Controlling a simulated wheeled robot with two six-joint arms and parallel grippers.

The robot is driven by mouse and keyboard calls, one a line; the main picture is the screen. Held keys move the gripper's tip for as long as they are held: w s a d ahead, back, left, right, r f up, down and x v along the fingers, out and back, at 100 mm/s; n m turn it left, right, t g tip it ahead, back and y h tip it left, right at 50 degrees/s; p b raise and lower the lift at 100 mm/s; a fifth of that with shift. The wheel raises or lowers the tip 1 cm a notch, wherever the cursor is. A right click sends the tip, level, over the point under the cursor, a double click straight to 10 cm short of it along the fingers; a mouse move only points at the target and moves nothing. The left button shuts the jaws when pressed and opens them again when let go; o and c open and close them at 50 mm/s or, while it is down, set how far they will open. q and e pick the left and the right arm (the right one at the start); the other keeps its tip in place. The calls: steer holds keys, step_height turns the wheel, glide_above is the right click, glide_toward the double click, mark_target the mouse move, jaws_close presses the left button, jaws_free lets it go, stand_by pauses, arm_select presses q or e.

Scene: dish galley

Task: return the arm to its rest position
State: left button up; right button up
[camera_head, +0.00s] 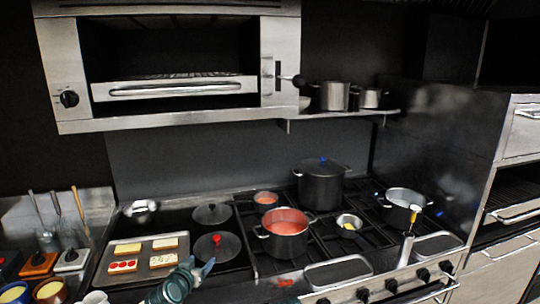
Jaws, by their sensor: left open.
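My left gripper (198,269) shows at the bottom, left of centre, with its teal wrist coming up from the lower edge. Its dark fingers are apart and I see nothing between them. It is in front of the right edge of a baking tray (118,272) that bears several slices, some with red rounds on top. I cannot tell how high it is above the counter.
A red-filled pot (285,247), a dark lidded pot (321,187) and a steel pot (403,212) stand on the hob. Two round lids, one with a red knob (217,240), lie beside the tray. A salamander oven (175,90) overhangs the back.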

arm_select(q)
steer(key=s+d+f+m+g+h+b, duration=0.2)
steer(key=s+d+f+m+g+b, duration=0.15)
steer(key=s+d+f+g, duration=0.7)
steer(key=s+d+f+g+y+b, duration=0.1)
steer(key=s+d+f+y, duration=0.1)
steer(key=s+f, duration=0.3)
steer(key=s+d+f+g+y+b, duration=0.2)
steer(key=s+f, duration=0.3)
steer(key=s, duration=0.4)
steer(key=shift+d+f+n+y, duration=0.25)
steer(key=shift+d+n+y, duration=0.05)
steer(key=shift+n+y, duration=0.2)
steer(key=shift+s+g, duration=0.1)
steer(key=shift+g, duration=0.15)
